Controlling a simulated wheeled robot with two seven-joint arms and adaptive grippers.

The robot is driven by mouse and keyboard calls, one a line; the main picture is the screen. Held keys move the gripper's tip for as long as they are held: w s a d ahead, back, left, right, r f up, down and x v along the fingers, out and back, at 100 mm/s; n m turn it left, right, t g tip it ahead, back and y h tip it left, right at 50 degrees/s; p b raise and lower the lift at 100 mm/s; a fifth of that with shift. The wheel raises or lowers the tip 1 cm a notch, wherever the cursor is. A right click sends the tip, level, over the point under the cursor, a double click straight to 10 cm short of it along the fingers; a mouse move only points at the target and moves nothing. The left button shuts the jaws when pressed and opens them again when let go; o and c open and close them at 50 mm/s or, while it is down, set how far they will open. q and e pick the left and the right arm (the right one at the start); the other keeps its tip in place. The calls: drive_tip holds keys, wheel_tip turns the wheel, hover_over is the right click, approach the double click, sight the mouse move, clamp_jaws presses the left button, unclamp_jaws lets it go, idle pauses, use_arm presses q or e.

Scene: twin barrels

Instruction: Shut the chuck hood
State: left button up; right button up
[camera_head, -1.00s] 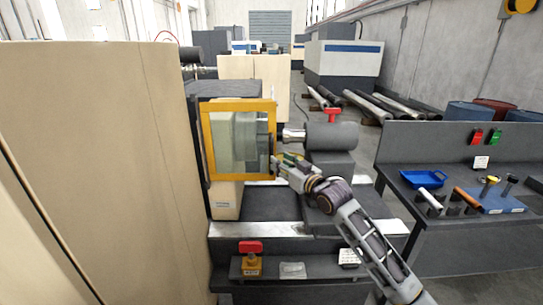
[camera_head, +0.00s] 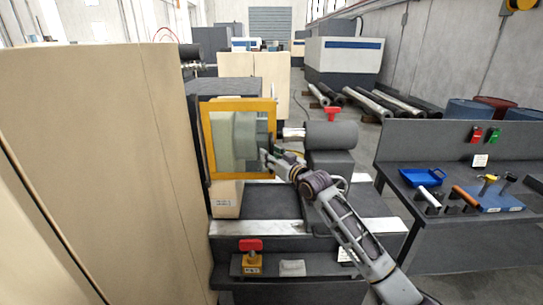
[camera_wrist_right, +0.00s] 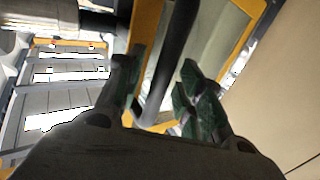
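The chuck hood (camera_head: 238,104) is a yellow-orange frame with a clear pane, upright at the left end of the lathe. The grey chuck (camera_head: 262,134) shows at its right side. My right gripper (camera_head: 268,158) is at the lower right edge of the hood. In the right wrist view, the hood's yellow frame (camera_wrist_right: 145,38) and a dark round bar (camera_wrist_right: 178,45) run between the spread fingers of my right gripper (camera_wrist_right: 158,85). The fingers look apart from the bar, though contact is hard to judge. My left gripper is not in view.
A grey cylinder (camera_head: 331,135) with a red handle (camera_head: 337,114) stands right of the chuck. A shelf in front carries a red-topped yellow switch (camera_head: 252,258). A dark bench (camera_head: 455,240) with a blue tray (camera_head: 423,177) and tools stands at right. A tall beige panel (camera_head: 95,150) fills the left.

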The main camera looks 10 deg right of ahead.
clamp_jaws()
idle(0.4)
drive_tip(key=shift+s+a+p, duration=0.3)
drive_tip(key=shift+s+p, duration=0.3)
unclamp_jaws()
drive_tip(key=shift+s, duration=0.1)
drive_tip(key=v, duration=1.1)
drive_tip(key=shift+s+d, duration=0.2)
drive_tip(key=shift+s, duration=0.15)
idle(0.4)
